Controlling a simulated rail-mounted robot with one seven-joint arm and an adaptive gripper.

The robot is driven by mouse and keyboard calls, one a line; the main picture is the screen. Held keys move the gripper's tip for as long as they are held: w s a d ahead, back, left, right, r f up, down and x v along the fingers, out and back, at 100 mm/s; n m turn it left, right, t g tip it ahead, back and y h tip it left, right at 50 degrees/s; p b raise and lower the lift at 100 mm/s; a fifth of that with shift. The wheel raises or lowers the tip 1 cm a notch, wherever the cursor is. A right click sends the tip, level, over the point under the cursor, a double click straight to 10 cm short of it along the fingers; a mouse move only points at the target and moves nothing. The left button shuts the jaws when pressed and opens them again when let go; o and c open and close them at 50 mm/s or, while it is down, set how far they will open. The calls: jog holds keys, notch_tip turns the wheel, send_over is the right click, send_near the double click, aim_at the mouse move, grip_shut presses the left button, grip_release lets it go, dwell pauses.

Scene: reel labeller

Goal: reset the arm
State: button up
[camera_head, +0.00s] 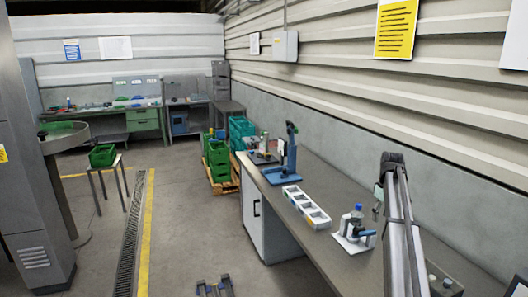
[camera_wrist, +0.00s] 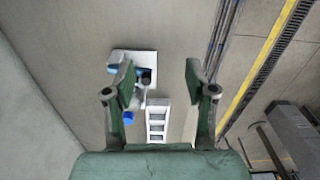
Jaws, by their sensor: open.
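My gripper (camera_wrist: 159,84) is open in the wrist view, its two green-padded fingers apart with nothing between them. Below it show the grey bench and the floor beyond its edge. In the head view my arm rises at the right over the bench (camera_head: 262,171). The gripper is mostly hidden behind the arm there. A white fixture with a blue bottle and blue clamp (camera_head: 355,236) stands on the bench left of the arm. It also shows in the wrist view (camera_wrist: 143,57), partly behind the left finger.
A white compartment tray (camera_head: 306,207) lies on the bench, with a blue press stand (camera_head: 286,172) behind it. A ribbed wall (camera_head: 350,95) runs along the bench's right side. Green crates (camera_head: 217,155) stand on a pallet beyond.

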jog(key=s+a+f+m, duration=0.1)
jog(key=s+a+f, duration=0.6)
jog(key=a+f, duration=0.45)
jog(key=s+a+f+m, duration=0.1)
jog(key=s+a+f, duration=0.55)
jog(key=s, duration=0.35)
jog(key=s+a+f+m, duration=0.2)
jog(key=s+a+f, duration=0.3)
jog(key=s+f, duration=0.45)
jog(key=s+a+f+m, duration=0.1)
jog(key=s+a+f, duration=0.5)
jog(key=s, duration=0.5)
jog(key=s+f+g+b, duration=0.6)
jog(key=s+f+b, duration=0.4)
jog(key=s+f, duration=1.8)
jog(key=shift+s+d+f+g+b, duration=0.15)
jog(key=shift+d+f+g+b, duration=0.25)
jog(key=shift+f, duration=0.25)
